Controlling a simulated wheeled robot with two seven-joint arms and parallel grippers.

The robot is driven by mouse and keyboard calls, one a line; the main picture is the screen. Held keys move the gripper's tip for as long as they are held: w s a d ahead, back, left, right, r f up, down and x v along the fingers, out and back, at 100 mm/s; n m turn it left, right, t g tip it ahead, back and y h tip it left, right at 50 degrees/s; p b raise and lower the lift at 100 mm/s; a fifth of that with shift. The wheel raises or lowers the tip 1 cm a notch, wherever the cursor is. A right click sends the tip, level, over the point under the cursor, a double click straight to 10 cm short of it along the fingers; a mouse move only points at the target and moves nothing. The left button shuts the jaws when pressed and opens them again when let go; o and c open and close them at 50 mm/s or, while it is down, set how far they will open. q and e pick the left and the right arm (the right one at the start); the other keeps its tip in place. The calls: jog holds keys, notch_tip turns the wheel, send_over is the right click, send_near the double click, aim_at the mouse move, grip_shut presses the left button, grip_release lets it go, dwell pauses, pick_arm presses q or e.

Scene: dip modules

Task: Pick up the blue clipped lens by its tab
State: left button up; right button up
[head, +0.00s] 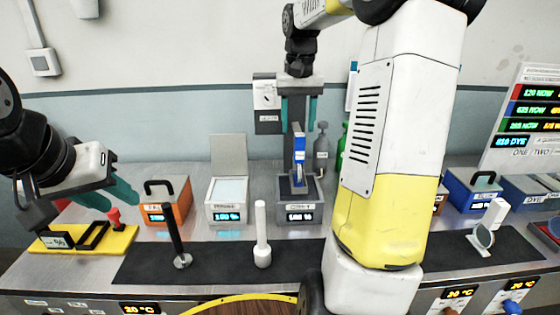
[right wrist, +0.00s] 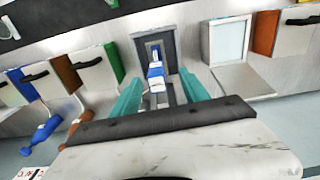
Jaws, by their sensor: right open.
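The blue clipped lens (head: 299,150) stands upright in a grey module box (head: 306,214) at the middle back of the bench, with a pale tab on it. My right gripper (head: 298,112) is above it, pointing down, open, with its teal fingers to either side of the lens's upper end. In the right wrist view the lens (right wrist: 155,71) shows between the spread fingers (right wrist: 160,90), apart from both. My left gripper (head: 110,196) is at the left, above the bench, its teal fingers apart and empty.
An orange box (head: 167,201) and a white box (head: 227,205) stand left of the grey box. A black mat (head: 215,262) bears a dark rod (head: 176,235) and a white rod (head: 262,235). My right arm hides the bench right of centre. A blue box (head: 471,190) stands at right.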

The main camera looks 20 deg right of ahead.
aim_at(300, 147)
jog(key=shift+w+d+f, duration=0.35)
jog(key=shift+w+d, duration=0.2)
jog(key=shift+d, duration=0.25)
jog(key=shift+w+d+f, duration=0.15)
jog(key=shift+d+f, duration=0.05)
jog(key=shift+d, duration=0.05)
jog(key=f, duration=0.7)
jog(key=shift+w+a+f, duration=0.2)
jog(key=shift+a+f, duration=0.1)
grip_shut()
